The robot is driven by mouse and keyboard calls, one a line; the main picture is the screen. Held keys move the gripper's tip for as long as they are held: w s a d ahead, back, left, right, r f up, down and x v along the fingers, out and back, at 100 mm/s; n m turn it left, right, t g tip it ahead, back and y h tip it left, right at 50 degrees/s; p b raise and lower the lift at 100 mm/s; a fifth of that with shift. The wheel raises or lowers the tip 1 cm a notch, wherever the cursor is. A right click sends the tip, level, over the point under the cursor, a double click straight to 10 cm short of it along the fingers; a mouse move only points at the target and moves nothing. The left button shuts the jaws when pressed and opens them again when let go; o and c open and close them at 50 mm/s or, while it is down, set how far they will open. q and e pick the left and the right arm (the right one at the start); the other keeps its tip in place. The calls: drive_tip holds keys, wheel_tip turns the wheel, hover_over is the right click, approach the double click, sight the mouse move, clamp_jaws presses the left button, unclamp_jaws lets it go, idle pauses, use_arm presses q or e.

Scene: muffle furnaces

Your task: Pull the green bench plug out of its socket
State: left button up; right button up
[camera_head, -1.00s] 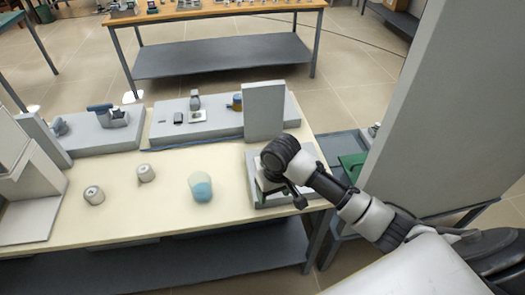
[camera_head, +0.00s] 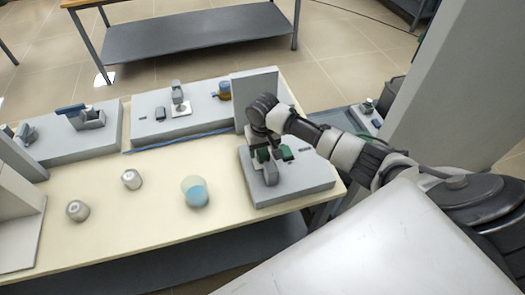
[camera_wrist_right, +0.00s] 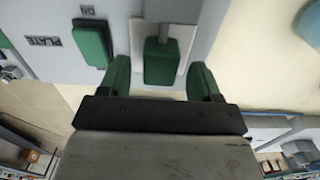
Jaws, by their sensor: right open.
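In the right wrist view a green block-shaped plug (camera_wrist_right: 160,64) with a grey part at its far end sits on a white plate (camera_wrist_right: 141,40) on a light grey surface. My right gripper (camera_wrist_right: 161,82) is open, with one green-padded finger on each side of the plug. Gaps show between the fingers and the plug. In the head view my right gripper (camera_head: 268,160) is low over the grey bench unit (camera_head: 308,184) and largely hides the plug there. My left gripper is not in view.
Another green part (camera_wrist_right: 92,43) sits beside a PLATE label (camera_wrist_right: 42,41), close to one finger. An upright grey panel (camera_head: 255,92) stands behind my gripper. A beaker of blue liquid (camera_head: 195,192) and two small metal containers stand to the left.

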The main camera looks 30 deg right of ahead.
wheel_tip(320, 180, down, 2)
drive_tip(key=shift+s, duration=0.1)
drive_tip(key=c, duration=0.5)
clamp_jaws()
wheel_tip(320, 180, up, 4)
drive_tip(key=p, duration=0.4)
drive_tip(key=shift+p, duration=0.35)
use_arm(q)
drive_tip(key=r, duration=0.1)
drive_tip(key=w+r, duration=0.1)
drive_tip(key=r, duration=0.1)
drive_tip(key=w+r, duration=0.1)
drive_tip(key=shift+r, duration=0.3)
use_arm(e)
drive_tip(key=shift+w, duration=0.2)
